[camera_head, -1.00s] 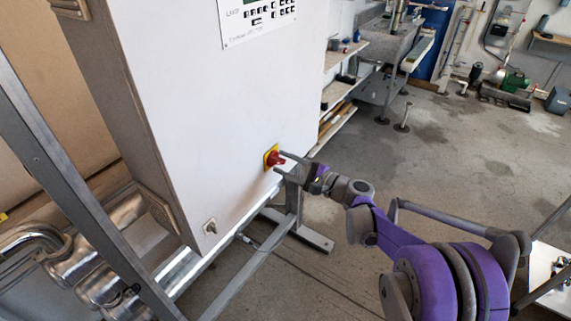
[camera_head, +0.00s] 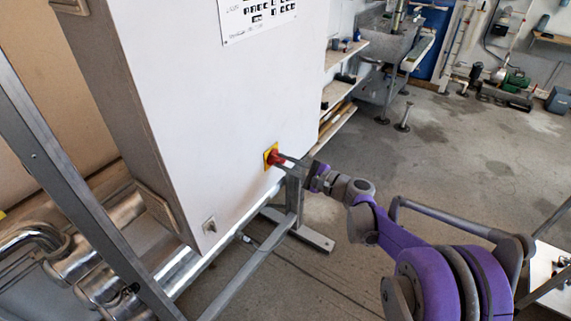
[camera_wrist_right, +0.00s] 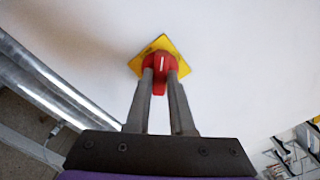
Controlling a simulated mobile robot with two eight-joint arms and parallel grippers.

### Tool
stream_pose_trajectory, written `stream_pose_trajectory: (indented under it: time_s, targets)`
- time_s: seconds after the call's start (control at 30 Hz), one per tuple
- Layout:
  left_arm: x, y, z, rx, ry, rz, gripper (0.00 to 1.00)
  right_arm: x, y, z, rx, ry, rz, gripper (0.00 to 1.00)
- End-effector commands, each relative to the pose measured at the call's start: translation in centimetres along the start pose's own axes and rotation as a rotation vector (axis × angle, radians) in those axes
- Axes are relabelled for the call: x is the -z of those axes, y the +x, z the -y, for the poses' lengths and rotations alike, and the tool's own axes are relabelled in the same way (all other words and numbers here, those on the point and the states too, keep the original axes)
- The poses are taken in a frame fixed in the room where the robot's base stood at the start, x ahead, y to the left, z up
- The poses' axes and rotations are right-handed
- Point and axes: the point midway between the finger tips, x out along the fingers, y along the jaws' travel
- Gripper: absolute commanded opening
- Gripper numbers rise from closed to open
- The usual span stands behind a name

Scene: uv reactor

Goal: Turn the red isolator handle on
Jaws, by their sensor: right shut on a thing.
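The red isolator handle (camera_head: 276,158) sits on a yellow plate (camera_head: 267,156) low on the front of the white cabinet (camera_head: 215,100). My right gripper (camera_head: 285,160) reaches it from the right, with its fingers at the handle. In the right wrist view the red handle (camera_wrist_right: 160,64) lies between the two fingertips of the gripper (camera_wrist_right: 160,80), which are shut on its sides. A white mark on the handle points roughly up in that view, and the yellow plate (camera_wrist_right: 139,64) looks turned like a diamond. My left gripper is not in view.
A keypad panel (camera_head: 256,18) is at the cabinet's top. A small lock or switch (camera_head: 209,225) sits at its lower corner. A grey metal frame (camera_head: 250,266) and shiny pipes (camera_head: 75,260) stand below. Open concrete floor (camera_head: 440,150) lies to the right.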

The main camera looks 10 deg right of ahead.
Motion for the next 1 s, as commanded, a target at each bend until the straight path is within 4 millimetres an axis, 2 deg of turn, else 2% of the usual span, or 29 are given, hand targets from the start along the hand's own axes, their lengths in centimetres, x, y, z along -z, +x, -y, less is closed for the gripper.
stream_pose_trajectory:
  time_s: [0.6, 1.0]
  targets:
    - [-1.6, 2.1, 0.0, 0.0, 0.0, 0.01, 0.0, 0.1, -0.1, -0.1, 0.001, 0.547, -0.001, 0.0]
    - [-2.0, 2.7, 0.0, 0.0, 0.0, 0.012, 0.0, 0.1, 0.0, -0.1, 0.0, 0.771, -0.001, 0.0]
